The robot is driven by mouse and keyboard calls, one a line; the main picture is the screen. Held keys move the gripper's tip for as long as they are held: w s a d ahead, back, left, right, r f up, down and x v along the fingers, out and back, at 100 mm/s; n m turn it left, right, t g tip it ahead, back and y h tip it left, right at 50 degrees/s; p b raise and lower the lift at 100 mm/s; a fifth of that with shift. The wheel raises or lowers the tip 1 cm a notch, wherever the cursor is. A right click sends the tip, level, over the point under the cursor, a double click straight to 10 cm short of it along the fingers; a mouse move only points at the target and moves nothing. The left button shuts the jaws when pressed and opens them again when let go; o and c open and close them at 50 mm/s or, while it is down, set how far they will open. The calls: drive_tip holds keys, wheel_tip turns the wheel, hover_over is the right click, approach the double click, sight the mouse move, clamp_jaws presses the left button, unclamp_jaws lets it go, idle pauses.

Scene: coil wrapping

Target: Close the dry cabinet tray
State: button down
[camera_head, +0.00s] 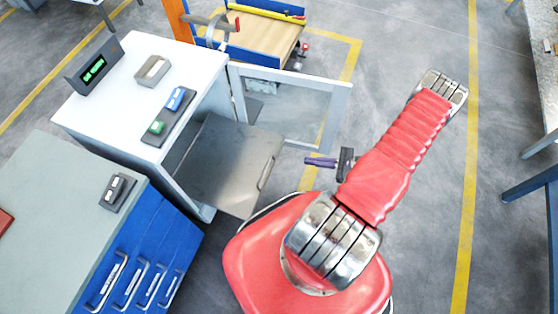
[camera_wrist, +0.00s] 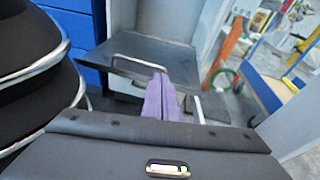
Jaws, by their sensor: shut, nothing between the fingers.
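The dry cabinet (camera_head: 150,85) is a white box with its glazed door (camera_head: 290,108) swung open to the right. Its grey tray (camera_head: 228,165) is pulled out of the front, with a bar handle (camera_head: 266,173) on the outer edge. My gripper (camera_head: 308,160) has purple fingers and is to the right of the tray, apart from the handle in the head view. In the wrist view the shut, empty fingers (camera_wrist: 162,80) point towards the tray (camera_wrist: 165,50) and overlap the right end of its handle (camera_wrist: 132,62). Contact cannot be told there.
A blue drawer cabinet (camera_head: 140,262) with a grey top stands at the lower left. The open door is just beyond my gripper. A wooden-topped cart (camera_head: 258,38) stands behind. The floor (camera_head: 420,200) to the right of my arm is clear.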

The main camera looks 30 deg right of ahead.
drive_tip(key=f, duration=0.1)
drive_tip(key=s+f+m+t, duration=0.1)
drive_tip(key=f+m+h, duration=0.1)
drive_tip(key=shift+s+a+f+t, duration=0.2)
drive_tip(key=shift+s+a+t, duration=0.05)
drive_tip(key=shift+t, duration=0.05)
drive_tip(key=x, duration=1.4)
idle(0.3)
